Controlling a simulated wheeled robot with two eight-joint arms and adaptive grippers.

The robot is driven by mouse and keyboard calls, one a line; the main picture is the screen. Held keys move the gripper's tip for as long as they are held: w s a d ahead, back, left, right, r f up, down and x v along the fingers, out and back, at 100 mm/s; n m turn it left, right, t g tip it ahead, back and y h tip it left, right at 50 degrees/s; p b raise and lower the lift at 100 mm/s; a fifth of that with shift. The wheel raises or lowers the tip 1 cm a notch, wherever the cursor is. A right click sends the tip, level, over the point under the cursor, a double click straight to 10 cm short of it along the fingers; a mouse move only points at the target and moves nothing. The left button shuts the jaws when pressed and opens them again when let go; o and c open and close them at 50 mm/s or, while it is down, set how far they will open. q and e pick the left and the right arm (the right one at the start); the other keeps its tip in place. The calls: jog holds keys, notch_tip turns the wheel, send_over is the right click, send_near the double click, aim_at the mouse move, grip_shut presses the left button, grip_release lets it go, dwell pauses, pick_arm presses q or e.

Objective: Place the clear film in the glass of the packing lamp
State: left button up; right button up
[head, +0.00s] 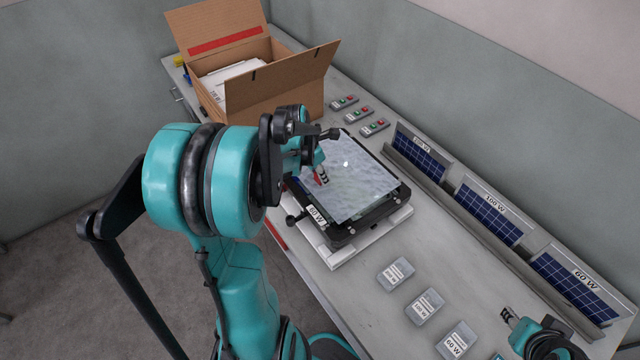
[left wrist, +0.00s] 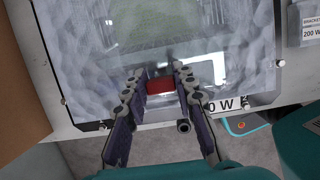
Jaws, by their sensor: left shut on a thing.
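The clear film (head: 358,180) is a hazy, see-through sheet lying over or just above the packing lamp (head: 383,218), a black-framed floodlight with a white label ending in "0 W". The sheet looks slightly turned against the frame; whether it touches the glass I cannot tell. My left gripper (head: 322,176) is shut on the film's red tab (left wrist: 160,86) at the lamp's near left edge. In the left wrist view the film (left wrist: 80,50) spreads beyond the fingers, over the lamp's paler middle. My right gripper (head: 509,316) is at the bottom right, apart from the lamp; its finger gap is unclear.
The lamp rests on a white packing piece (head: 372,237). An open cardboard box (head: 275,98) stands behind it. Switch boxes (head: 359,114) lie beyond. Blue solar panels in a rail (head: 470,208) line the wall side. Labelled packets (head: 424,306) lie at the front right.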

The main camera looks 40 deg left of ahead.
pick_arm(q)
jog(key=shift+f+b, duration=0.75)
jog(key=shift+f, duration=1.1)
jog(key=shift+f, duration=0.1)
jog(key=o, duration=0.8)
